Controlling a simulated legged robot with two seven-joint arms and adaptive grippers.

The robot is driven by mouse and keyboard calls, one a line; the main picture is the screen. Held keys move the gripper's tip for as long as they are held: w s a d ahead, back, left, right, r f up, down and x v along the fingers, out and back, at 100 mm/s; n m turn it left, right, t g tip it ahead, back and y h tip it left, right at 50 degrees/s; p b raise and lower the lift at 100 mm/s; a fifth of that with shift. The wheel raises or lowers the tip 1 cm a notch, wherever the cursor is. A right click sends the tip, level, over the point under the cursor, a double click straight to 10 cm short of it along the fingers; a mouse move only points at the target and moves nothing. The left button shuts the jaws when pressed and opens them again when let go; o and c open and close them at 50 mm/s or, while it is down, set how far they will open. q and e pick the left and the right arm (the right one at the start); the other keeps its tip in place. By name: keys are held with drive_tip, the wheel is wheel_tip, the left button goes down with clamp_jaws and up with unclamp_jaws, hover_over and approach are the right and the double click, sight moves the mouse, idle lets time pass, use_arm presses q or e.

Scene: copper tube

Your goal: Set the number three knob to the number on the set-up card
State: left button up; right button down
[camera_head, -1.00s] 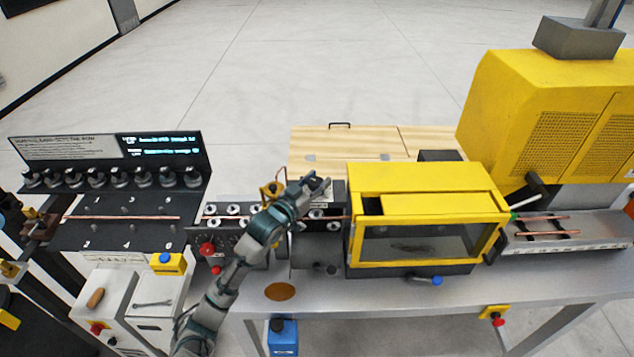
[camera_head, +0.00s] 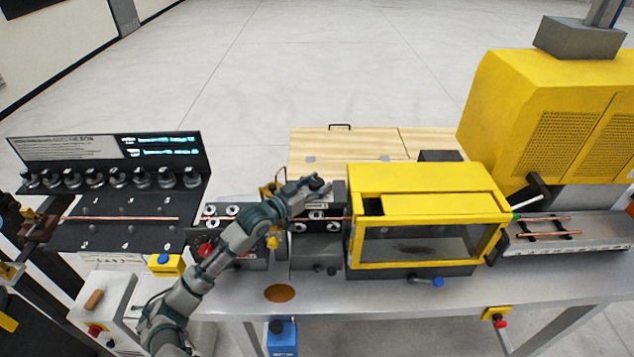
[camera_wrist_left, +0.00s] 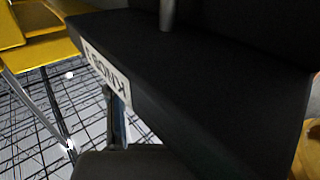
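My left gripper (camera_head: 311,187) is over the middle of the straightening line, at a dark block with a small white label (camera_head: 318,199). In the left wrist view the dark block (camera_wrist_left: 200,80) fills the picture, and its label (camera_wrist_left: 107,77) reads "KNOB" with a last character I cannot read surely. A grey post (camera_wrist_left: 167,14) stands on the block. The gripper hides part of this area, so I cannot make out a knob there or whether the fingers are open. A white card (camera_head: 118,258) below the left panel has unreadable writing. My right gripper is not in view.
A black panel with a row of several dark knobs (camera_head: 95,178) and a lit display (camera_head: 160,146) stands at the left. A yellow guard box (camera_head: 425,190) is close on the gripper's right. A copper tube (camera_head: 125,217) lies at the left. The bench front (camera_head: 390,292) is mostly clear.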

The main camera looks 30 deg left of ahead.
sight(316, 179)
use_arm(q)
drive_tip(key=shift+o, duration=0.8)
drive_tip(key=shift+r, duration=0.1)
drive_tip(key=shift+w+a, duration=0.15)
drive_tip(key=shift+r, duration=0.1)
wheel_tip(316, 179, up, 10)
drive_tip(key=shift+a+f, duration=0.1)
drive_tip(key=shift+f, duration=0.05)
